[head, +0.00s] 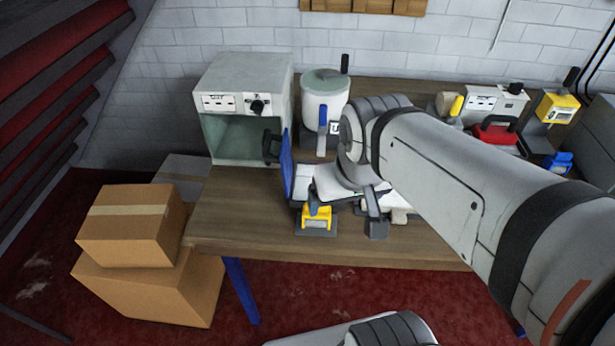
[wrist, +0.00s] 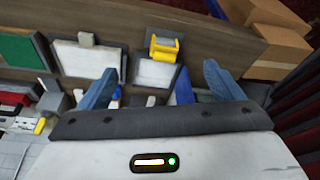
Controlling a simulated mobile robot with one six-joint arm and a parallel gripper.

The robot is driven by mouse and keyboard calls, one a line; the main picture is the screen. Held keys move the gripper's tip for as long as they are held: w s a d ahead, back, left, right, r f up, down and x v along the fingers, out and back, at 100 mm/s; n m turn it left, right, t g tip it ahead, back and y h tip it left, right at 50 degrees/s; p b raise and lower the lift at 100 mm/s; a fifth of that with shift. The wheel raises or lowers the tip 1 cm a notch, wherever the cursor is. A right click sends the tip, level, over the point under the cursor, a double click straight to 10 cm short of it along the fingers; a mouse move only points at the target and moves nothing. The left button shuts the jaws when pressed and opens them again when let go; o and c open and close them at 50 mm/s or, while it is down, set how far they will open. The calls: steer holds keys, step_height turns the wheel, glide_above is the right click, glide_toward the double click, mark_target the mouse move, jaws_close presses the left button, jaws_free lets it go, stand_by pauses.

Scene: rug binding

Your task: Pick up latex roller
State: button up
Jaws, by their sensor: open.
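I cannot pick out the latex roller for certain. A small yellow tool (head: 317,214) sits on a grey base near the table's front edge, just below my gripper (head: 325,183); it also shows in the wrist view (wrist: 165,44), beyond the fingers. A blue upright piece (wrist: 182,86) stands between the fingers in the wrist view; its lower part is hidden. My gripper (wrist: 160,88) is open, its blue fingers apart, and nothing is visibly held. My arm hides the middle of the table in the head view.
A grey open-fronted cabinet (head: 240,80) and a lidded pot (head: 325,95) stand at the back of the wooden table (head: 225,225). A red item (head: 495,132) and a yellow box (head: 558,106) are at the right. Cardboard boxes (head: 130,225) stand left, on the floor.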

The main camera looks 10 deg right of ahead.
steer(key=shift+o, duration=0.4)
steer(key=shift+w, duration=0.1)
steer(key=w+f+m+g+b, duration=0.1)
steer(key=w+f, duration=0.3)
steer(key=w, duration=0.1)
steer(key=w+f+m+g+b, duration=0.1)
steer(key=w+f+b, duration=0.1)
steer(key=w+f, duration=0.2)
steer(key=w+f+m+g+b, duration=0.1)
steer(key=w+f+b, duration=0.1)
steer(key=w+f, duration=0.3)
steer(key=shift+w, duration=0.55)
steer(key=shift+m, duration=0.3)
steer(key=f, duration=0.7)
steer(key=shift+s+a+f, duration=0.1)
steer(key=shift+a+f, duration=0.15)
steer(key=shift+f, duration=0.15)
steer(key=shift+c, duration=0.5)
steer(key=c, duration=1.3)
steer(key=shift+o, duration=0.2)
